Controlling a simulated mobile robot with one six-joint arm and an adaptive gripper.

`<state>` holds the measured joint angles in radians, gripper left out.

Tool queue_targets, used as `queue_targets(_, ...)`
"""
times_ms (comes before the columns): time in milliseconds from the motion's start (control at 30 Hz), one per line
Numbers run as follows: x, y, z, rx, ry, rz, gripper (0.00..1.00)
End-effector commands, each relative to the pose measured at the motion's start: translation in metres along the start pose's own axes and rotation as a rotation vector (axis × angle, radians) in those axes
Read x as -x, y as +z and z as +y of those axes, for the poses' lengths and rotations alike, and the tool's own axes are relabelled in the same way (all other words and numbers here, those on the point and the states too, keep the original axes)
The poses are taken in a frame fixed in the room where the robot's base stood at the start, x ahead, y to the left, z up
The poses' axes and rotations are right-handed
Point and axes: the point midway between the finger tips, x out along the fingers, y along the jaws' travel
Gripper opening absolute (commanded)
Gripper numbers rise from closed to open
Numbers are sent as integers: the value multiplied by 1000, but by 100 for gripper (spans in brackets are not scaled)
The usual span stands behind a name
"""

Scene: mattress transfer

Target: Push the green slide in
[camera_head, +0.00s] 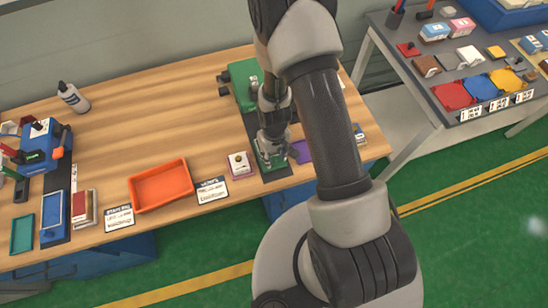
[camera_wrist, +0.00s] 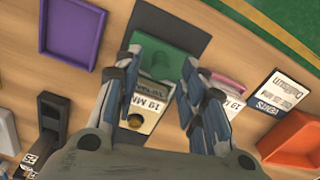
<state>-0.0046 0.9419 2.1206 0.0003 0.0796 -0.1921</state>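The green slide (camera_wrist: 162,62) lies on a dark base strip (camera_wrist: 150,20) in the wrist view, between and just beyond my fingertips. In the head view the slide (camera_head: 268,160) is at the near end of the strip, partly covered by my gripper (camera_head: 274,140). The green machine (camera_head: 243,85) stands at the strip's far end. My gripper (camera_wrist: 162,64) is open, its two fingers spread on either side of the slide. Whether they touch it I cannot tell. A white-and-yellow labelled piece (camera_wrist: 140,115) shows between the fingers, nearer my palm.
A purple tray (camera_wrist: 72,32) lies beside the strip. An orange tray (camera_head: 160,187), a label card (camera_head: 212,190) and a small pink-and-white box (camera_head: 239,164) are left of the slide. A blue machine (camera_head: 45,145) stands far left. The wooden table's middle is clear.

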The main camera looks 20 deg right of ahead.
Motion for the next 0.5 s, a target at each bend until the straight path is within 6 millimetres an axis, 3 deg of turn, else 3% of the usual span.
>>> queue_targets(167, -16, 0, 0, 0, 0, 0, 38)
queue_targets(500, -18, 0, 0, 0, 0, 1, 37)
